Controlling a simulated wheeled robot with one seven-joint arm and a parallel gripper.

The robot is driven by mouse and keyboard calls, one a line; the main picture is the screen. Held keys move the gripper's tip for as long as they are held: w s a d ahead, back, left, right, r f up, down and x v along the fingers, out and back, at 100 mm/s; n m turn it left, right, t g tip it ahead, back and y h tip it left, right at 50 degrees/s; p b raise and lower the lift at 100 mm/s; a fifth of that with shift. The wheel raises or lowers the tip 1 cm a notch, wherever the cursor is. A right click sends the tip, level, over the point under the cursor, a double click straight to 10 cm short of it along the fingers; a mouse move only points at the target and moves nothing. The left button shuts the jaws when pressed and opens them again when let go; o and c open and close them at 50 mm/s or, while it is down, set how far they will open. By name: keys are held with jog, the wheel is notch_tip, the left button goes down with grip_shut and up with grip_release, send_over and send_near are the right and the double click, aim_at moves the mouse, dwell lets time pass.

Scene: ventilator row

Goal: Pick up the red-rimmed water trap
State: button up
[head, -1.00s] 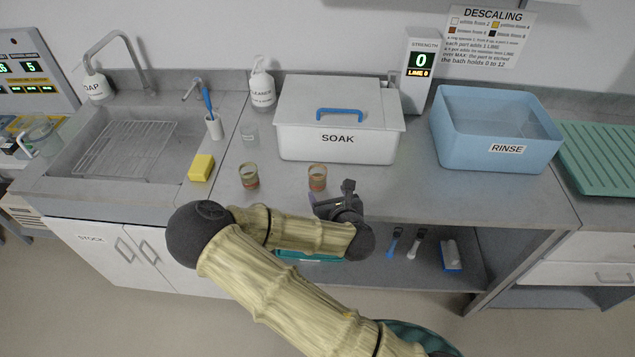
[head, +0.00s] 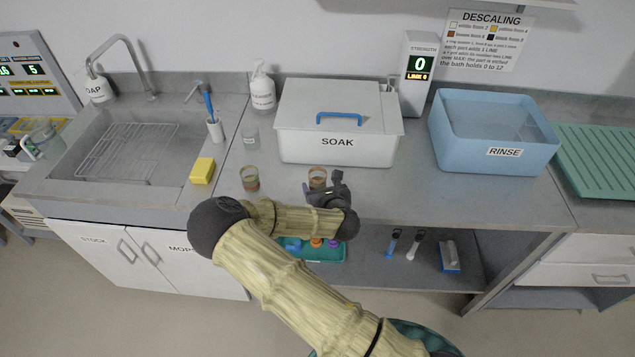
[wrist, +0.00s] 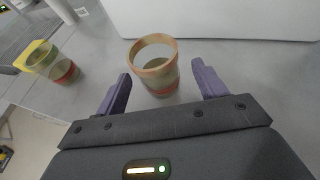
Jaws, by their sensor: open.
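Two small clear cup-like water traps stand upright on the steel counter. The right one (head: 317,178) has an orange-red rim; it also shows in the wrist view (wrist: 155,68). The left one (head: 250,178) has a yellowish rim and a red band low on its wall; it shows at the left of the wrist view (wrist: 50,63). My gripper (head: 322,188) is open at the right trap. In the wrist view my gripper's purple fingers (wrist: 161,80) lie either side of that trap's near side, with visible gaps. My gripper partly hides it in the head view.
The white SOAK bath (head: 338,142) stands close behind the traps. The blue RINSE tub (head: 495,130) is to the right. Counter right of my gripper is clear.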

aim_at(316, 178)
jog(key=shift+p+x, duration=0.65)
jog(key=shift+x, duration=1.6)
jog(key=shift+s+a, duration=0.1)
jog(key=shift+a, duration=0.05)
jog(key=c, duration=1.1)
jog(key=shift+r, duration=0.15)
notch_tip(316, 178, up, 10)
jog(key=b, duration=0.1)
jog(key=shift+b, duration=0.35)
